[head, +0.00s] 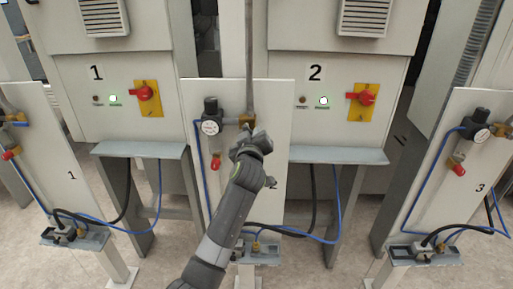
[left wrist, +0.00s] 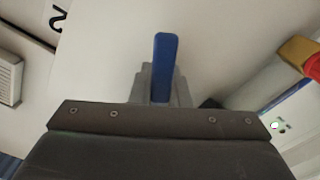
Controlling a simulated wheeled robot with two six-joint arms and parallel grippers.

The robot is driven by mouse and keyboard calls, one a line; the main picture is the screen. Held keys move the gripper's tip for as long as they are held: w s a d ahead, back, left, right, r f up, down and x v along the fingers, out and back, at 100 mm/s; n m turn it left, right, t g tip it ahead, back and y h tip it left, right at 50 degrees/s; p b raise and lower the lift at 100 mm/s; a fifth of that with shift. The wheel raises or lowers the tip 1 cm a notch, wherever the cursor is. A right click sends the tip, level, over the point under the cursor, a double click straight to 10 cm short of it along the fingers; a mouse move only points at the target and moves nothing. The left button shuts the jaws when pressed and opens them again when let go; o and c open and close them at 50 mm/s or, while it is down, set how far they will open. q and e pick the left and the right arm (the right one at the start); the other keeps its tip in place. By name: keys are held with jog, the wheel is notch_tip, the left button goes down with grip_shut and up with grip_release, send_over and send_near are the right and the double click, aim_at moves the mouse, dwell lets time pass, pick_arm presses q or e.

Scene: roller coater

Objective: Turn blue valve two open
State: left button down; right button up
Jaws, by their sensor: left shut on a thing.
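The blue valve handle (left wrist: 165,62) stands up between the grey fingers of my left gripper (left wrist: 158,88) in the left wrist view. In the head view my left gripper (head: 252,140) is at the upper middle of the white centre panel (head: 265,100), just below and right of a brass fitting (head: 240,120). The gripper is shut on the handle. It hides the blue handle in the head view, so I cannot tell the handle's angle to the pipe there. My right gripper is not in view.
Left of my gripper are a round gauge (head: 210,127) and a red-handled small valve (head: 215,162). Cabinet 2 (head: 340,75), with a red switch (head: 366,97), stands behind. Panels one (head: 58,160) and three (head: 455,190) flank the centre panel. Hoses hang low.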

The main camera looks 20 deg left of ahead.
aim_at(259, 118)
pick_arm(q)
jog(key=n+b, duration=0.3)
jog(key=n, duration=0.1)
jog(key=d+r+n+b, duration=0.1)
jog(key=n+b, duration=0.1)
jog(key=shift+w+d+r+b, duration=0.1)
jog(key=shift+w+b, duration=0.05)
jog(key=shift+b, duration=0.15)
jog(key=shift+r+n, duration=0.15)
jog(key=shift+n, duration=0.45)
jog(key=shift+d+r+n+b, duration=0.1)
jog(key=shift+r+n+b, duration=0.15)
jog(key=shift+n+b, duration=0.5)
jog(key=shift+r+n+b, duration=0.15)
jog(key=shift+r+n, duration=0.1)
jog(key=shift+n, duration=0.55)
jog(key=shift+r+n+b, duration=0.15)
jog(key=shift+r+n, duration=0.05)
jog(key=shift+n, duration=0.55)
jog(key=c, duration=1.4)
grip_release()
jog(key=shift+w, duration=0.1)
jog(key=shift+f, duration=0.1)
